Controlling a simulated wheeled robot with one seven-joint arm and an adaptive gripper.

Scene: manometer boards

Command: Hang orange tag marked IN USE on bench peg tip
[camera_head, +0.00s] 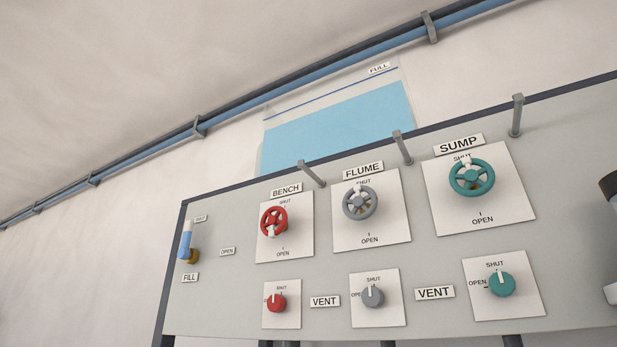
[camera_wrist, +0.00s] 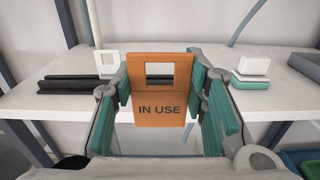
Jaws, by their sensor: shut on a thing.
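The orange tag (camera_wrist: 160,118), marked IN USE with a square window in its upper part, stands upright in the wrist view. My gripper (camera_wrist: 160,84) is shut on it, with teal-padded fingers at its left and right edges. In the head view the bench peg (camera_head: 312,174) is a grey rod on the board's top edge, above the BENCH label (camera_head: 285,190) and the red handwheel (camera_head: 273,221). Nothing hangs on its tip. My gripper and the tag do not show in the head view.
Similar pegs stand above FLUME (camera_head: 403,148) and SUMP (camera_head: 516,116). In the wrist view, a white shelf (camera_wrist: 30,98) holds a white tag (camera_wrist: 107,62) in a dark holder at left. A white-and-teal block (camera_wrist: 252,72) lies at right. Bins (camera_wrist: 300,160) show low at right.

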